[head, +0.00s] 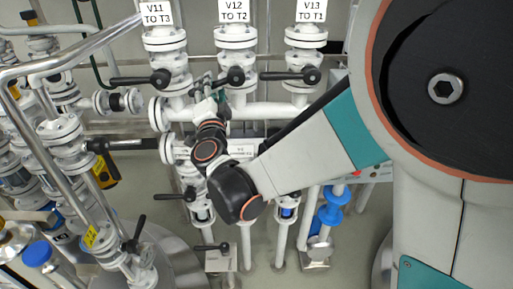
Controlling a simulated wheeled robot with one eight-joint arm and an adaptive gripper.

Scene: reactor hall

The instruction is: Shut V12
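The V12 label (234,11) reads "V12 TO T2" and hangs at the top middle, on a white flanged pipe. Below it is the V12 valve with a black lever handle (235,76), whose left part runs toward my gripper. My gripper (205,86) is small in the head view, at the end of my arm, just left of the V12 handle's hub. It is beside or at the lever; I cannot tell whether it touches. Its fingers are too small and partly hidden to show whether they are open or shut.
The V11 valve handle (142,80) is on the left and the V13 valve handle (290,76) on the right, both pointing left and roughly level. A white horizontal pipe (270,111) runs below. Metal railing (75,58) and more pipes crowd the left.

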